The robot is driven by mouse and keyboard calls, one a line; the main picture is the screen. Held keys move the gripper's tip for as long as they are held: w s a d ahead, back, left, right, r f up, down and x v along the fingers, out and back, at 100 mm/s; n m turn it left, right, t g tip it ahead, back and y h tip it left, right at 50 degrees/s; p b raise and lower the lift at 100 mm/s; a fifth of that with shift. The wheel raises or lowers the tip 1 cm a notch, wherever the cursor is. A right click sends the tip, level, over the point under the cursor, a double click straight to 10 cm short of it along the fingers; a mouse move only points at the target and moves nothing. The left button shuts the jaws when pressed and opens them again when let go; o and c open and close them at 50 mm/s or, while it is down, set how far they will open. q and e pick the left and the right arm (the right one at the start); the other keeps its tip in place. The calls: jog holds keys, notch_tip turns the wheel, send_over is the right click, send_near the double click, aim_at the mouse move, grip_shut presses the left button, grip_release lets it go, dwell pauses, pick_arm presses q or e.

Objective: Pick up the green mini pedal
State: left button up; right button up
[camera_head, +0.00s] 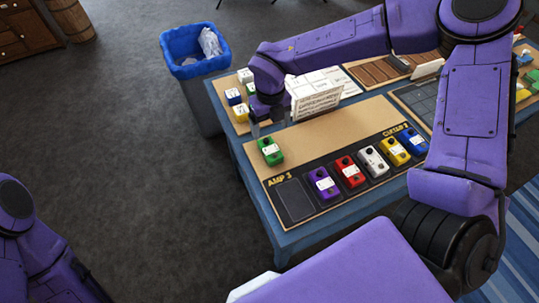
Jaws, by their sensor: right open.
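The green mini pedal (270,151) stands on the bare tan left part of the pedal board (330,150), above the "AMP 3" label. My right gripper (261,128) points down just above and behind the green pedal. It is open and holds nothing. Its fingers are small in this view, and I cannot tell whether they touch the pedal. My right arm arches over the table from the right. My left arm shows at the lower left, but its gripper is out of the picture.
Purple (323,184), red (350,172), white (374,162), yellow (394,151) and blue (413,141) pedals stand in a row on the board. A printed card (317,102) stands behind. More small pedals (240,112) sit at the table's back left. A blue-lined bin (194,50) stands beyond.

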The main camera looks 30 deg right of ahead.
jog(key=p, duration=0.1)
send_over(270, 148)
notch_tip(270, 148, down, 5)
jog(key=shift+f, duration=0.1)
notch_tip(270, 148, down, 4)
jog(key=shift+f+p, duration=0.1)
jog(key=shift+p, duration=0.85)
jog(key=shift+f, duration=0.5)
jog(key=c, duration=1.2)
